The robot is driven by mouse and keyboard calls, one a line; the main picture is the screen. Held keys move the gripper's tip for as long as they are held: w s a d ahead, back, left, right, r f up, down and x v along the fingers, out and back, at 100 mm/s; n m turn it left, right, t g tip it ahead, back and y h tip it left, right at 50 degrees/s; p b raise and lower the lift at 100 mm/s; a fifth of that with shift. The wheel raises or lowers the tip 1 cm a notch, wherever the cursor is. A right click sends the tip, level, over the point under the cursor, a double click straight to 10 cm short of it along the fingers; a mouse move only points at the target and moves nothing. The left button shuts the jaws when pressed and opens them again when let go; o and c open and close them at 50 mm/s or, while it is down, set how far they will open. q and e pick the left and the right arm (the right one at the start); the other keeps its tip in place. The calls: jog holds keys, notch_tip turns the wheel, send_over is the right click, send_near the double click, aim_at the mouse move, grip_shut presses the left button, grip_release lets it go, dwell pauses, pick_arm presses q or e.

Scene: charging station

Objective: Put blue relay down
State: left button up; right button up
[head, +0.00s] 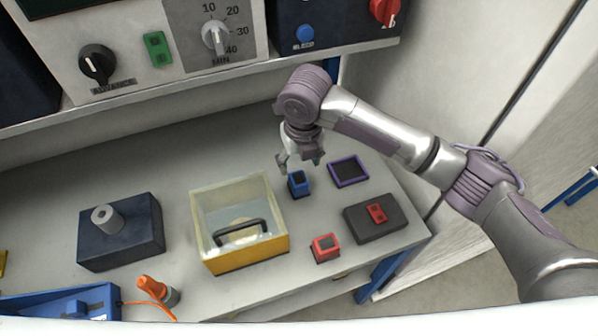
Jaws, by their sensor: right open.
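The blue relay (298,184) is a small blue block with a dark top. It stands on the grey bench (350,225), right of the clear box with the yellow base. My right gripper (300,166) is just above and behind it, pointing down with its fingers apart. The fingertips are close to the top of the relay; I cannot tell whether they touch it. My left gripper is not in view.
A purple-rimmed square (348,171) lies to the right. A dark block with a red piece (376,213) and a red block (325,247) stand nearer the front. The clear box (245,258) is close on the left. A shelf with control panels (190,82) overhangs the back.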

jog(key=r, duration=0.4)
jog(key=shift+s+d+r, duration=0.1)
jog(key=shift+s+r, duration=0.2)
jog(key=shift+o, duration=0.5)
dwell(1.6)
